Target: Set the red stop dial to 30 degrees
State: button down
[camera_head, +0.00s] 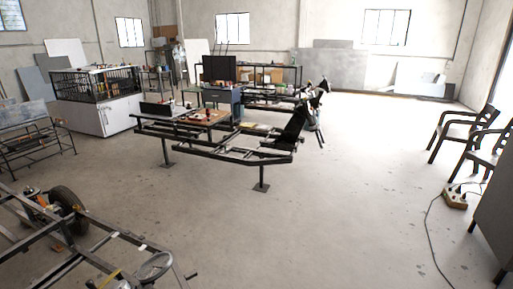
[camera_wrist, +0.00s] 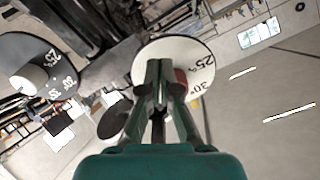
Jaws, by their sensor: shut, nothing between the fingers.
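In the wrist view, a white dial disc (camera_wrist: 195,55) with "25°" and "30°" printed near its right edge lies just beyond my gripper (camera_wrist: 160,68). A small red part (camera_wrist: 181,76) shows on the disc, just right of my fingers and partly hidden by them. My green gripper is shut and empty, with its fingertips in front of the disc; I cannot tell if they touch the red part. A second, dark dial (camera_wrist: 42,52) with white numbers and a pale cylindrical knob (camera_wrist: 29,79) is at the left. The dials are too small to make out in the head view.
Dark metal bars run behind the dials in the wrist view. In the head view, a dark metal chassis frame (camera_head: 225,152) on posts stands mid-room, and another frame (camera_head: 115,235) is at lower left. Chairs (camera_head: 465,130) and a cable are at right. The floor (camera_head: 350,190) between is clear.

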jog(key=v, duration=0.5)
jog(key=shift+s+d, duration=0.2)
jog(key=shift+d, duration=0.05)
jog(key=shift+r, duration=0.1)
jog(key=w+a+f+n, duration=0.1)
jog(key=a+n, duration=0.5)
jog(key=shift+f, duration=0.3)
dwell(0.8)
jog(key=shift+w+r, duration=0.15)
jog(key=shift+w, duration=0.1)
dwell(0.4)
